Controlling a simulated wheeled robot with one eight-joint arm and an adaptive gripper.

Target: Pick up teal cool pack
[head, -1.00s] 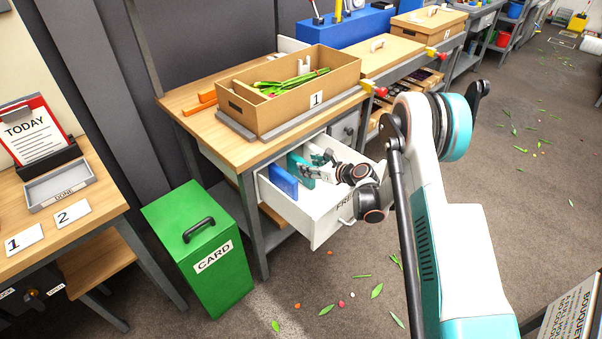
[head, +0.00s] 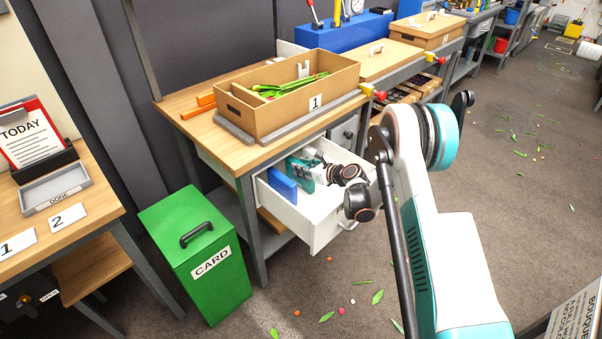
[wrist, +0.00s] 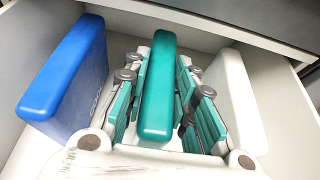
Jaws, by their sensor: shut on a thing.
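The teal cool pack (wrist: 158,85) stands on edge in the open white drawer, in the middle of the wrist view. My gripper (wrist: 157,100) reaches down into the drawer with one finger on each side of the pack, shut on it. In the head view my gripper (head: 314,170) is inside the drawer and hides most of the teal pack (head: 296,163). A blue pack (wrist: 70,75) stands to its left, also visible in the head view (head: 282,186). A white pack (wrist: 236,100) stands to its right in the wrist view.
The drawer (head: 318,230) sticks out below a workbench (head: 185,105) carrying an open cardboard box (head: 285,115) of green stems. The drawer walls stand close around my gripper. A green CARD bin (head: 205,265) stands left of it. Leaves litter the floor.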

